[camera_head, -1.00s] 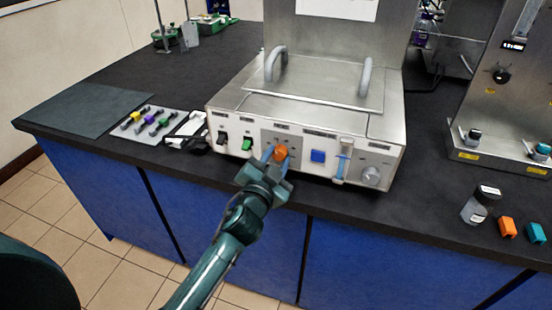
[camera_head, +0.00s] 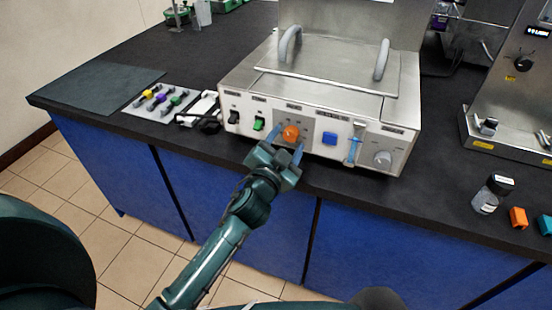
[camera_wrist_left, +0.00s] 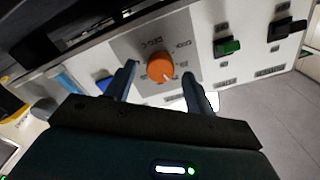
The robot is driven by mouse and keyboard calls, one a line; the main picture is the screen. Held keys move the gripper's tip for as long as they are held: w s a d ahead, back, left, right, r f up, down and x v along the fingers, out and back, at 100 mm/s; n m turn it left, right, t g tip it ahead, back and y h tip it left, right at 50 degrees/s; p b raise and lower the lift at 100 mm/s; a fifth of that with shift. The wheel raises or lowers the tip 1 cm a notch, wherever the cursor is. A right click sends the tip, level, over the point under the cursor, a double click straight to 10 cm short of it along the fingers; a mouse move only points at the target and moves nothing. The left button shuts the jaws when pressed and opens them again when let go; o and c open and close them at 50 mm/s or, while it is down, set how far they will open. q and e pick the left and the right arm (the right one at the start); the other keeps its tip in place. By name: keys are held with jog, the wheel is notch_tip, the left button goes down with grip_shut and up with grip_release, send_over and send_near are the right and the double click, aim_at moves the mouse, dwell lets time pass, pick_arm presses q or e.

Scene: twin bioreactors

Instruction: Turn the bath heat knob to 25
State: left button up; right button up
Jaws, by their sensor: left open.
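The bath (camera_head: 250,95) is a steel box with a lidded top and a front control panel. Its orange heat knob (camera_head: 291,133) sits on a grey plate in the middle of the panel. The knob also shows in the left wrist view (camera_wrist_left: 160,67), with a pale pointer mark on its face; the numbers around it are too small to read surely. My left gripper (camera_head: 286,148) is open, one finger on each side of the knob. In the left wrist view the fingers (camera_wrist_left: 158,88) stand apart from the knob, with gaps on both sides. My right gripper is not in view.
Beside the knob are a green switch (camera_head: 259,124), a black switch (camera_head: 233,117), a blue button (camera_head: 329,138), a blue-marked gauge (camera_head: 355,145) and a grey knob (camera_head: 382,158).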

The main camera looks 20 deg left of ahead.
pick_arm(q)
jog(key=s+b, duration=0.1)
jog(key=s, duration=1.1)
jog(key=shift+a+b, duration=0.2)
jog(key=shift+b, duration=0.15)
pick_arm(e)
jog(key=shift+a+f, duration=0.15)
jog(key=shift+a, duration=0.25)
pick_arm(q)
jog(key=s+d+f+n+g+h+p, duration=0.2)
jog(key=s+f+g, duration=0.5)
jog(key=s+f, duration=0.5)
notch_tip(320, 180, down, 4)
jog(key=shift+s+f+n+h+p, duration=0.2)
jog(key=shift+n+h+p, duration=0.2)
jog(key=shift+n+p, duration=0.5)
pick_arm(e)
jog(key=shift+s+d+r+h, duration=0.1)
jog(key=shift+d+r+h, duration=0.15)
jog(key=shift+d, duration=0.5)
pick_arm(q)
jog(key=shift+d, duration=0.1)
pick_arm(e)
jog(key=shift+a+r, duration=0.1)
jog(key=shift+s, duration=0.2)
